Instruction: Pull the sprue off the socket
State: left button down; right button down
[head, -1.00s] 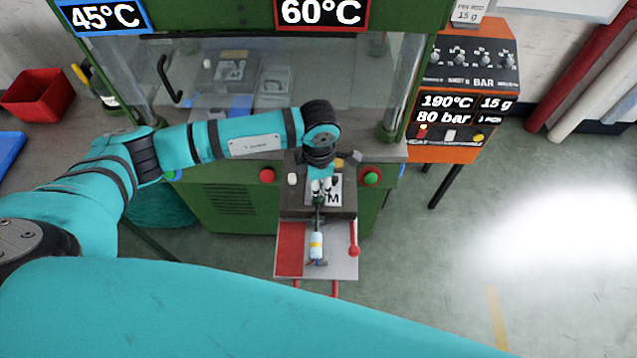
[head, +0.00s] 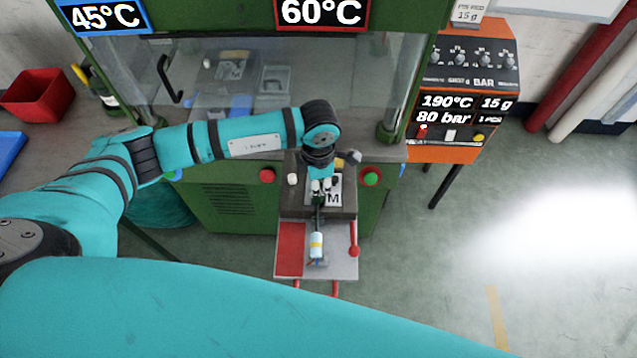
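My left gripper (head: 319,198) points down at the front of the green machine, over the plate marked M. Its fingertips are at the upper end of a thin dark piece (head: 318,216). That piece runs down to a pale blue cylinder with a yellow band (head: 316,245), which lies on a small red and grey platform (head: 344,266). I cannot tell which part is the socket and which is the sprue at this size. The fingertips are too small to show whether they are closed. My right gripper is not in view.
The green machine (head: 232,210) has a clear guard (head: 330,75) above its ledge. A red push button (head: 267,176) and a green one (head: 371,178) flank the work spot. A red-knobbed lever (head: 354,251) stands at the platform's right. An orange control unit (head: 468,85) stands right.

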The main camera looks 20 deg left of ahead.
pick_arm(q)
jog(key=shift+r, duration=0.15)
jog(key=shift+r+p, duration=1.5)
jog(key=shift+r, duration=1.4)
